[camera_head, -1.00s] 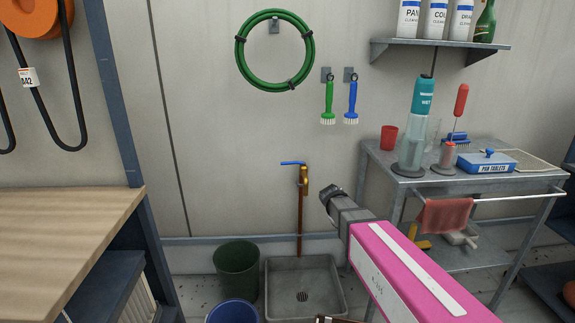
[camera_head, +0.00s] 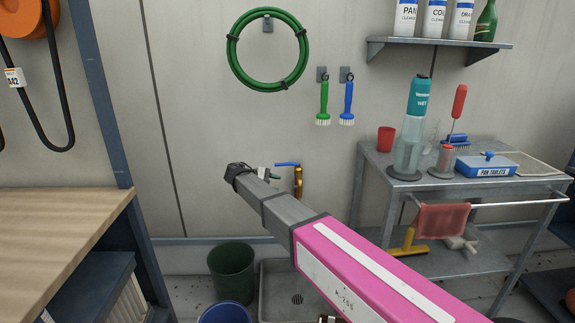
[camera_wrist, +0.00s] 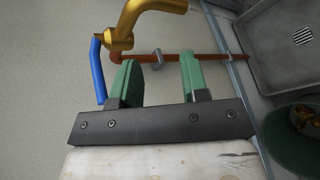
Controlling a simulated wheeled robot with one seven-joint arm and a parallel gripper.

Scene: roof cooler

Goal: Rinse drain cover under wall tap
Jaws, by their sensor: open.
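The brass wall tap (camera_head: 298,181) with its blue lever (camera_head: 287,164) is on the back wall above a grey floor sink (camera_head: 275,276). In the wrist view the tap's brass spout (camera_wrist: 148,14) and blue lever (camera_wrist: 98,72) are close by my gripper (camera_wrist: 158,76). My gripper is open and empty, its two green pads apart, with the copper pipe (camera_wrist: 210,58) behind them. In the head view my gripper (camera_head: 268,174) is just left of the tap. A round slotted drain grate (camera_head: 297,299) shows in the sink floor. I see no separate drain cover for certain.
A dark green bucket (camera_head: 231,272) and a blue bucket (camera_head: 226,313) stand left of the sink. The green bucket holds something brownish in the wrist view (camera_wrist: 306,118), unclear. A metal trolley (camera_head: 372,158) is at right, a wooden worktop (camera_head: 60,235) at left.

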